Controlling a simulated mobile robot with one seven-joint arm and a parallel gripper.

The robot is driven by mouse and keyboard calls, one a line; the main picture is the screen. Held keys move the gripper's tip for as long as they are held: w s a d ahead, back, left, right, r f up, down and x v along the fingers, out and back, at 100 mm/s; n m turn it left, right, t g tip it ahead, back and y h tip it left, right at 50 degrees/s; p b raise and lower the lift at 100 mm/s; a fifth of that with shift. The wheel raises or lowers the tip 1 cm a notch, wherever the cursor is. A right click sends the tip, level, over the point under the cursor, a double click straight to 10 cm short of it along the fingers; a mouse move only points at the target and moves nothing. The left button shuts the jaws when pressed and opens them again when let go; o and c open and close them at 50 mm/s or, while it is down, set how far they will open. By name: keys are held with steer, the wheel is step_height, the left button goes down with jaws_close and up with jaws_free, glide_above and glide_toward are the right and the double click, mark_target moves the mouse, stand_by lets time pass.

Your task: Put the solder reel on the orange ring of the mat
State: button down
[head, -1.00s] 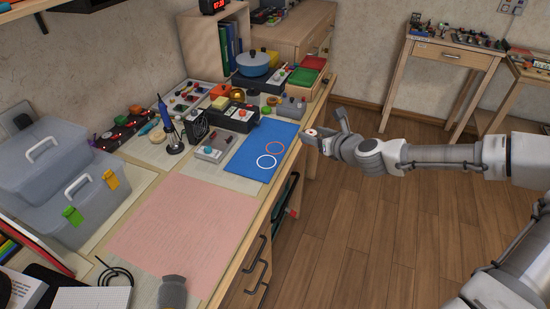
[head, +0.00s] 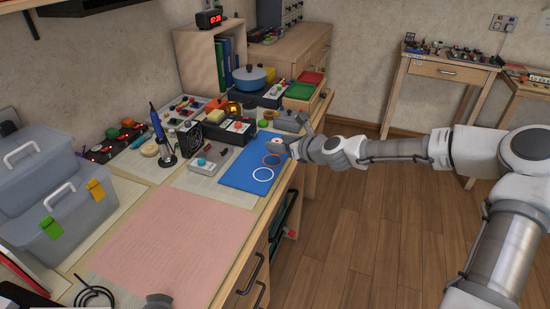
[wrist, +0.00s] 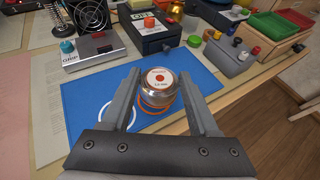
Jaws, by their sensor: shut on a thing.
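The solder reel (wrist: 160,90) has a pale label with a red dot and copper-coloured sides. It is held upright between the two fingers of my gripper (wrist: 160,98), which is shut on it. In the head view my gripper (head: 291,148) is over the right edge of the blue mat (head: 237,176), with the reel (head: 278,143) at its tip. The orange ring (head: 272,160) is just below the reel in the picture. In the wrist view the reel covers part of the orange ring (wrist: 152,110). I cannot tell the height between them.
A white ring (head: 263,174) is on the mat nearer the front. A grey box with a blue knob (head: 204,163) stands left of the mat. A black box (head: 230,134) and a grey box (head: 291,121) stand behind. The pink sheet (head: 165,235) is bare.

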mark_target(275, 163)
steer(key=shift+w+a+f, duration=0.65)
steer(key=shift+w+a, duration=0.05)
steer(key=shift+a, duration=0.05)
step_height(275, 163, down, 4)
steer(key=shift+b, duration=1)
steer(key=shift+r, duration=0.1)
steer(key=shift+c, duration=0.7)
jaws_free()
